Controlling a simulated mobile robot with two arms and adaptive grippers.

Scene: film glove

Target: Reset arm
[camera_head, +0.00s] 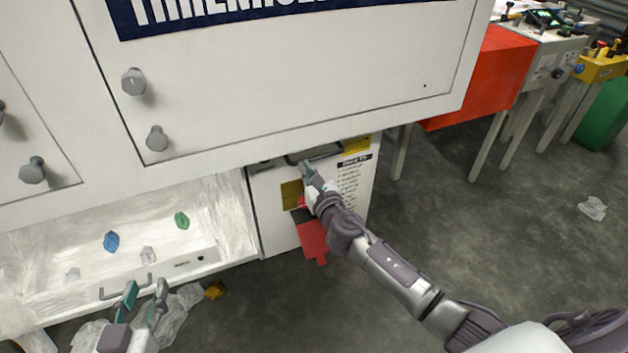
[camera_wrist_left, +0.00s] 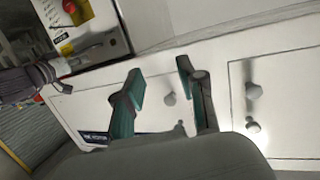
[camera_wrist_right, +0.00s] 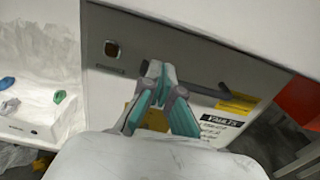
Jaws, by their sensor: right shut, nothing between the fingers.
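My right gripper (camera_head: 306,170) is in front of the top of a white panel (camera_head: 275,225) below the cabinet, close to a dark bar handle. In the right wrist view its fingertips (camera_wrist_right: 155,70) are together and nothing shows between them. The dark handle (camera_wrist_right: 205,87) runs behind and to the right of the fingers; I cannot tell whether they touch. My left gripper (camera_head: 146,290) is low at the left, in front of the open drawer. In the left wrist view its fingers (camera_wrist_left: 160,80) are spread with nothing between them.
The open white drawer (camera_head: 190,262) holds blue, green and whitish crumpled pieces. A red tag (camera_head: 312,240) hangs by the panel. Crumpled film and a yellow piece (camera_head: 215,290) lie on the floor. A red box (camera_head: 490,75) and machine stands are at the right. The floor at right is mostly clear.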

